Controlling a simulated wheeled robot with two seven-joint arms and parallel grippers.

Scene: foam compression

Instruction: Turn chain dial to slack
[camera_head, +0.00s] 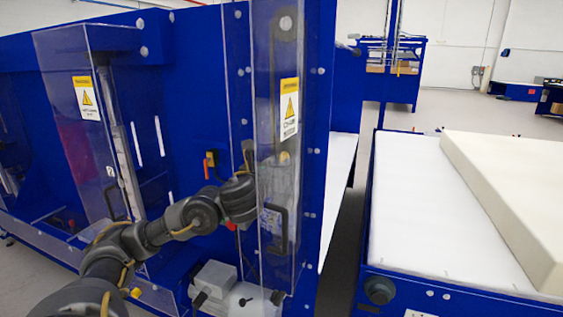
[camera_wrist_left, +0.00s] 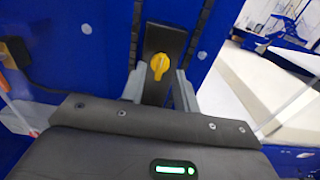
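The yellow chain dial (camera_wrist_left: 160,65) sits on a dark upright plate (camera_wrist_left: 164,42) in the left wrist view. Its knob looks roughly upright, but I cannot read any marking beside it. My left gripper (camera_wrist_left: 160,88) is open, with one grey finger on each side of the plate, below and in front of the dial. The fingers do not appear to touch the knob. In the head view my left arm reaches from the lower left to the blue machine (camera_head: 205,100), its dark wrist by the clear cover. The dial is not clear there. My right gripper is not in view.
A clear guard with a yellow warning label (camera_head: 289,108) stands just right of my wrist. An orange-and-black switch (camera_head: 210,161) is left of it. A grey box (camera_head: 215,277) is below. A white table (camera_head: 420,220) with a cream foam slab (camera_head: 515,190) stands at right.

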